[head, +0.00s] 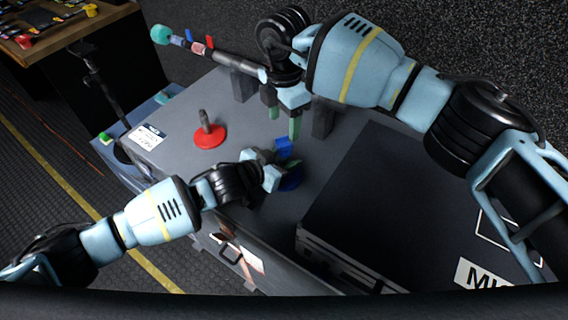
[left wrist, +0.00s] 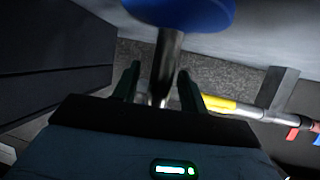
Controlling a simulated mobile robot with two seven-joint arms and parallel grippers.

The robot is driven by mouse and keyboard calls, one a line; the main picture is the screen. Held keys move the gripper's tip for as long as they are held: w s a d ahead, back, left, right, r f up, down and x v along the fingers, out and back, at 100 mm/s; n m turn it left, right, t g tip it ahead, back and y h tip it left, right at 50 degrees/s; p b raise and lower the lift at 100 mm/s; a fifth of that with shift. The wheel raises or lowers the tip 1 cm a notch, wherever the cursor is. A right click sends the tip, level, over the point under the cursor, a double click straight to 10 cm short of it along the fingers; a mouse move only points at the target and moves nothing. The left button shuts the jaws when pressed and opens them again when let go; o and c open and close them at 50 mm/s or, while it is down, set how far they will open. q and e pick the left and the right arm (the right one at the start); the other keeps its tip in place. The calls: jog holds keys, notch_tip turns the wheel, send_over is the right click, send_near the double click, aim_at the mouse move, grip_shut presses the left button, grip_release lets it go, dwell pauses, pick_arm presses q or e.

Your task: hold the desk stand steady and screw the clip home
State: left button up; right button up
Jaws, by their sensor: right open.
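A desk stand with a blue round base (head: 291,181) is on the grey case top, partly hidden by my left gripper (head: 272,172). In the left wrist view its metal post (left wrist: 168,62) runs between the two fingers of my left gripper (left wrist: 158,82), with gaps showing beside it, so the gripper looks open. A second stand with a red base (head: 210,137) and short dark post stands upright to the left, apart from both grippers. My right gripper (head: 283,119) is open, fingers down, above and behind the blue stand. I cannot make out the clip.
A boom pole (head: 235,62) with a teal tip and coloured flags lies behind on grey supports (head: 323,117); it also shows in the left wrist view (left wrist: 225,105). A large dark case (head: 385,195) fills the right. The top around the red stand is mostly clear.

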pick_arm(q)
grip_shut()
